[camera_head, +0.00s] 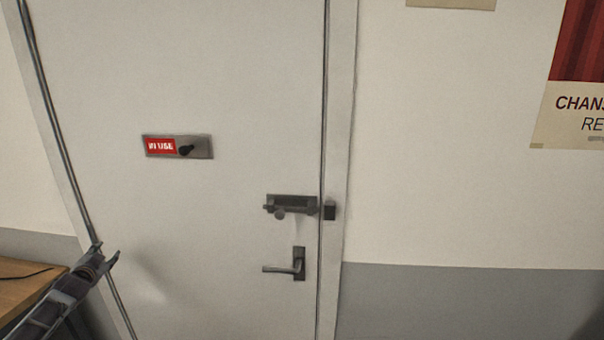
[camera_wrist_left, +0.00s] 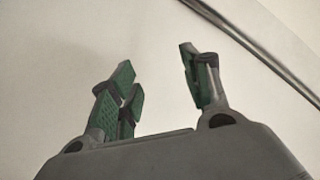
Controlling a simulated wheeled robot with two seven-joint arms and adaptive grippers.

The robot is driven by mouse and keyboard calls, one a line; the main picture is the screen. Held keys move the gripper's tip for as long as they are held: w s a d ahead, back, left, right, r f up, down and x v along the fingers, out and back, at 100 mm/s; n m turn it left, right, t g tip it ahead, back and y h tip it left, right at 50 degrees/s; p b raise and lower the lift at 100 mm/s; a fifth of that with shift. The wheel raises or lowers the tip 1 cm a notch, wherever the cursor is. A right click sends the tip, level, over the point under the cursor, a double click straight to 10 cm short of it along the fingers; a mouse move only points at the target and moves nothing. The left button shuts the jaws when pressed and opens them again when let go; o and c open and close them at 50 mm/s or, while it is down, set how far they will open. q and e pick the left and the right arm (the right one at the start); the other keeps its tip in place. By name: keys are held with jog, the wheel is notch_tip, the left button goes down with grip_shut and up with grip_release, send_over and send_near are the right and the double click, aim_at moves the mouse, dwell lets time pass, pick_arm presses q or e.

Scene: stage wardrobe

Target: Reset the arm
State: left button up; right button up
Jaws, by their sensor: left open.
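My left gripper (camera_head: 108,254) is at the lower left of the head view, in front of the left edge of a closed white door (camera_head: 230,80). It is open and empty. In the left wrist view its green-padded fingers (camera_wrist_left: 160,88) stand apart, with only a pale plain surface and a dark metal strip (camera_wrist_left: 270,50) beyond them. My right gripper is in neither view.
The door carries a red "IN USE" sign plate (camera_head: 160,146) with a dark knob, a sliding bolt (camera_head: 291,206) and a lever handle (camera_head: 285,268). A wooden table (camera_head: 25,285) stands at the lower left near my left arm. A poster (camera_head: 575,100) hangs at right.

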pick_arm(q)
jog(key=s+d+f+g, duration=0.15)
jog(key=s+f, duration=0.35)
jog(key=f, duration=0.8)
jog(key=s+d+f+g, duration=0.15)
jog(key=s+f, duration=0.25)
jog(key=f, duration=0.9)
jog(key=s+d+f+n+g+h, duration=0.15)
jog(key=s+d+f, duration=0.25)
jog(key=s+f, duration=0.45)
jog(key=s+d+f+m+g, duration=0.1)
jog(key=s+d+f+g, duration=0.4)
jog(key=f, duration=0.7)
jog(key=s+d+f+h, duration=0.1)
jog(key=s+d+f, duration=0.6)
jog(key=s, duration=0.3)
jog(key=s+d+f+h, duration=0.1)
jog(key=s+d+f, duration=0.6)
jog(key=s, duration=0.3)
jog(key=s+d+f+g+h, duration=0.1)
jog(key=s+d+f+g, duration=0.1)
jog(key=s+d, duration=0.7)
jog(key=s+d+f+n+g+h, duration=0.1)
jog(key=s+d+f, duration=0.3)
jog(key=s+d, duration=0.5)
jog(key=s, duration=0.4)
jog(key=shift+s+g, duration=0.15)
jog(key=shift+g, duration=0.2)
